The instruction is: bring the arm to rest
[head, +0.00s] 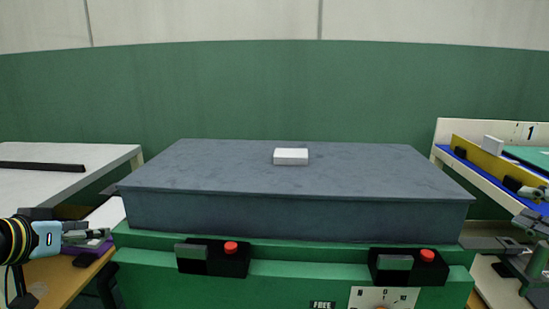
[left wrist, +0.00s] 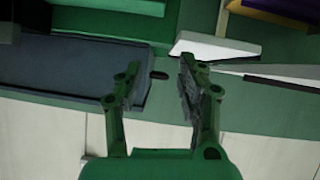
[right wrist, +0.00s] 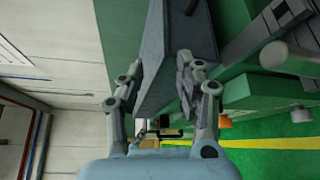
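My left gripper (head: 78,232) is at the left edge of the head view, beside the green bench and apart from the grey slab. In the left wrist view its fingers (left wrist: 157,76) stand apart with nothing between them. My right gripper (head: 522,204) is partly cut off at the right edge of the head view. In the right wrist view its fingers (right wrist: 160,72) are spread and empty, with the slab's end behind them. A small white block (head: 291,157) lies on the grey slab (head: 230,175), away from both grippers.
The green bench (head: 300,262) carries two black boxes with red buttons (head: 231,247). A pale table (head: 50,180) with a dark bar stands left. A shelf with a yellow box (head: 477,158) and number 1 sign stands right. Most of the slab top is clear.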

